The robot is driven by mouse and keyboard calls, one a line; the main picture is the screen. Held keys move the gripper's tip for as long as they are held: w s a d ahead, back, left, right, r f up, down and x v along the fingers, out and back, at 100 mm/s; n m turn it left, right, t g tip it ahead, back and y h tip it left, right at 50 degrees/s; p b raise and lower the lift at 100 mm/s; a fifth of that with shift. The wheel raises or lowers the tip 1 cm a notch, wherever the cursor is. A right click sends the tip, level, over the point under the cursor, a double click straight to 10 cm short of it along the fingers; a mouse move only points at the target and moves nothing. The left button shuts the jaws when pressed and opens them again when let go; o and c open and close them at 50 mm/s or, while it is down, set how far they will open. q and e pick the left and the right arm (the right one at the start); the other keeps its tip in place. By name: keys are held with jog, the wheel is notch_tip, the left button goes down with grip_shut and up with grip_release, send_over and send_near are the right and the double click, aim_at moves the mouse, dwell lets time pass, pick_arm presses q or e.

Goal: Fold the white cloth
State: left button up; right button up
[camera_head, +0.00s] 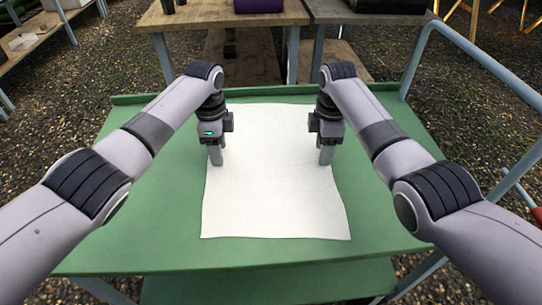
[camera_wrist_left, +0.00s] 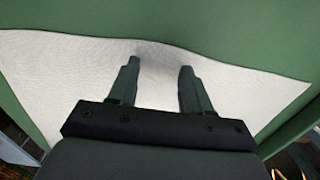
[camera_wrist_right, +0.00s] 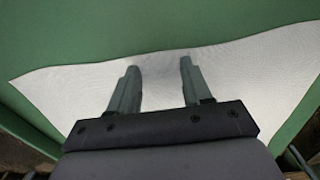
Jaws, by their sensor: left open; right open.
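The white cloth (camera_head: 272,195) lies spread out on the green cart top, with slightly wavy edges. My left gripper (camera_head: 216,160) points down at the cloth's left edge, and my right gripper (camera_head: 326,158) points down at its right edge. In the left wrist view the open fingers (camera_wrist_left: 158,68) are over the cloth (camera_wrist_left: 90,72) near its edge. In the right wrist view the open fingers (camera_wrist_right: 158,68) are likewise over the cloth (camera_wrist_right: 240,75) near its edge. Both grippers are empty. Whether the fingertips touch the cloth I cannot tell.
The green cart top (camera_head: 150,225) has bare room on both sides of the cloth and a low lip at the back. A blue-grey rail (camera_head: 480,62) runs along the right. Wooden tables (camera_head: 215,14) stand behind, with a purple object (camera_head: 258,5) on one.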

pick_arm(q)
jog(key=shift+f, duration=0.2)
pick_arm(e)
jog(key=shift+f, duration=0.2)
pick_arm(q)
grip_shut()
pick_arm(e)
grip_shut()
pick_arm(q)
jog(key=shift+r, duration=0.15)
pick_arm(e)
jog(key=shift+r, duration=0.15)
